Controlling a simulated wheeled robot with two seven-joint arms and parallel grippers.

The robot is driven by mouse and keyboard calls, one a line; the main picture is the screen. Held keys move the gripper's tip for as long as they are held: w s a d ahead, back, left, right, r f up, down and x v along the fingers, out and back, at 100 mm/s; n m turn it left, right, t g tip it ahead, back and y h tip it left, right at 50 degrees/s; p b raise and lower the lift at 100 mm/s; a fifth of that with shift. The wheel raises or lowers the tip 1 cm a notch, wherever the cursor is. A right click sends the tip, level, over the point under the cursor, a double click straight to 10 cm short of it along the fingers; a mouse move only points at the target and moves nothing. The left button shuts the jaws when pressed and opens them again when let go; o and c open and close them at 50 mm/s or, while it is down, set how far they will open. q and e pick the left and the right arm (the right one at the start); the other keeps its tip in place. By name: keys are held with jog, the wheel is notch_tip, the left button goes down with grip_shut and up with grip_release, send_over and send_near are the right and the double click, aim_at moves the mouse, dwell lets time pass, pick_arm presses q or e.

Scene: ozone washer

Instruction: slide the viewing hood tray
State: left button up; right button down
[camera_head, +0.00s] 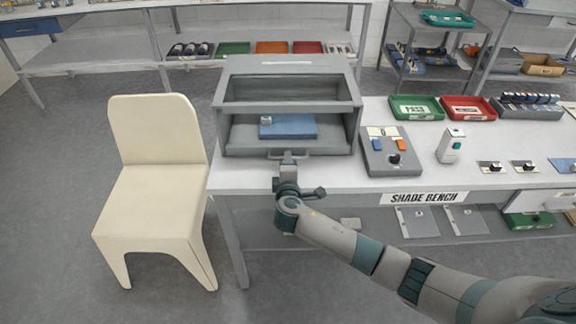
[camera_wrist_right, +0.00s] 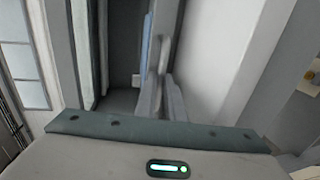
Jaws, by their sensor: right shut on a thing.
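The grey viewing hood (camera_head: 285,66) stands on the left end of the bench, its front open towards me. Inside its lower opening is a tray with a blue mat (camera_head: 290,130), and a small pale piece (camera_head: 266,121) sits on the mat. My right gripper (camera_head: 288,158) is shut on this handle. In the right wrist view its fingers (camera_wrist_right: 166,95) close around the pale handle bar, with a blue edge behind it. My left gripper is not in view.
A control box (camera_head: 385,152) with orange and blue buttons stands right of the hood. Green (camera_head: 417,108) and red (camera_head: 467,109) trays lie behind it. A cream chair (camera_head: 155,190) stands left of the bench. The bench front edge is close under my gripper.

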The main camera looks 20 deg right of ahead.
jog(key=c, duration=1.8)
grip_release()
jog(key=shift+w+r, duration=0.1)
jog(key=shift+w, duration=0.05)
jog(key=shift+c, duration=0.2)
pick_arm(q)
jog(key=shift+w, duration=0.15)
pick_arm(e)
jog(key=shift+w, duration=0.1)
jog(key=shift+v, duration=0.8)
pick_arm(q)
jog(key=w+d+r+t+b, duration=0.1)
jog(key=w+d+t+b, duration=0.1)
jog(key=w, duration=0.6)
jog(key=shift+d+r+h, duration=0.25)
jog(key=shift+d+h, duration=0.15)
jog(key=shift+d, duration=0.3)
pick_arm(e)
jog(key=v, duration=1.5)
jog(key=shift+s, duration=0.4)
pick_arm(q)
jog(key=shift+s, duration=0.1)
pick_arm(e)
jog(key=shift+a, duration=0.1)
